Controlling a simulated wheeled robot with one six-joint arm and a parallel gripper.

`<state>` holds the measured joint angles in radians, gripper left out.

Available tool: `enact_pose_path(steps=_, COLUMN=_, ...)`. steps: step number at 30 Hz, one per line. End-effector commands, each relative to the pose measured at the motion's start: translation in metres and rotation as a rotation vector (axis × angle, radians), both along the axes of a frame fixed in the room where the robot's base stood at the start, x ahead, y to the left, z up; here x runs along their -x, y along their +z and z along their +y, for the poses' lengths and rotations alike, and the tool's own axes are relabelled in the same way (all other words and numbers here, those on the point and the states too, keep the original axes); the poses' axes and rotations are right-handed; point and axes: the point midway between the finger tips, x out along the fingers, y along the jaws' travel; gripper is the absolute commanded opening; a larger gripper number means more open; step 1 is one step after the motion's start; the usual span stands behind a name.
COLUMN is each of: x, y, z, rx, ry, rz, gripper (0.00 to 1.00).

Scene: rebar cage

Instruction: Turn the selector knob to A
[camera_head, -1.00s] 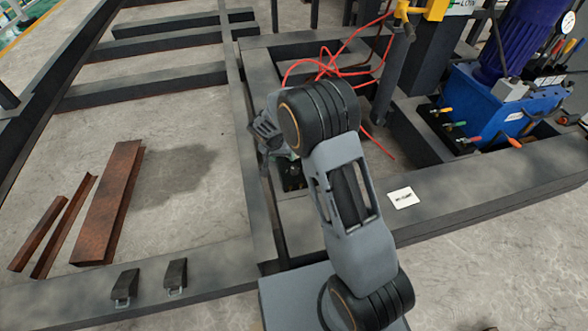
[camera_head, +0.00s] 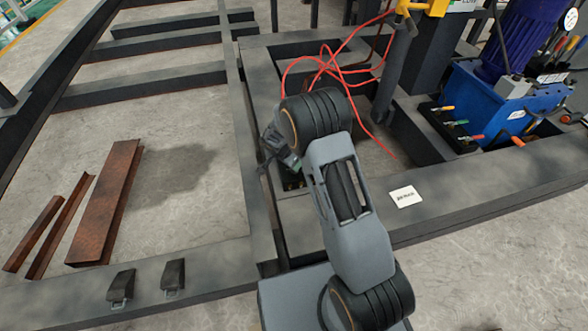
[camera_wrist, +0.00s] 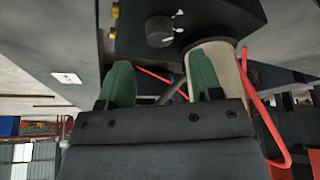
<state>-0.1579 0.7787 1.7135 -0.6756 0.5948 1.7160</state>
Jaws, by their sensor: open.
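A dark round knob (camera_wrist: 159,31), which looks like the selector knob, sits on the face of a dark box (camera_wrist: 225,14) at the top of the wrist view. Small white marks show beside it; I cannot read letters or tell its setting. My gripper (camera_wrist: 160,82) is open, with two green fingertips apart and nothing between them. The knob appears above the gap between the fingertips, and I see no contact. In the head view my gripper (camera_head: 272,150) is at the left of my arm, partly hidden, and the knob cannot be made out.
A pale cylinder (camera_wrist: 217,62) and a red hose (camera_wrist: 262,115) lie close behind the right fingertip. Brass fittings (camera_wrist: 113,10) stand left of the knob. Red hoses (camera_head: 330,68) cross the dark frame (camera_head: 450,215). Rusty steel pieces (camera_head: 105,200) lie on open floor at left.

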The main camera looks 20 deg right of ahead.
Motion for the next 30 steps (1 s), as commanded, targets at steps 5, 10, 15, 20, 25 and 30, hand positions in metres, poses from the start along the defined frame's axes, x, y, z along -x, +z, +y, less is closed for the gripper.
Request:
enact_pose_path(steps=5, x=-0.006, y=-0.029, z=-0.010, rx=0.001, ry=-0.001, rz=0.002, gripper=0.59)
enact_pose_path(steps=10, x=-0.010, y=-0.043, z=-0.015, rx=0.000, ry=-0.001, rz=0.000, gripper=0.59)
enact_pose_path(steps=15, x=-0.011, y=-0.050, z=-0.018, rx=0.000, ry=0.000, rz=0.000, gripper=0.59)
enact_pose_path(steps=20, x=-0.012, y=-0.050, z=-0.018, rx=0.001, ry=0.000, rz=-0.001, gripper=0.59)
enact_pose_path(steps=25, x=-0.011, y=-0.050, z=-0.018, rx=0.000, ry=0.000, rz=0.000, gripper=0.57)
enact_pose_path(steps=30, x=-0.011, y=-0.050, z=-0.018, rx=0.000, ry=0.000, rz=0.000, gripper=0.41)
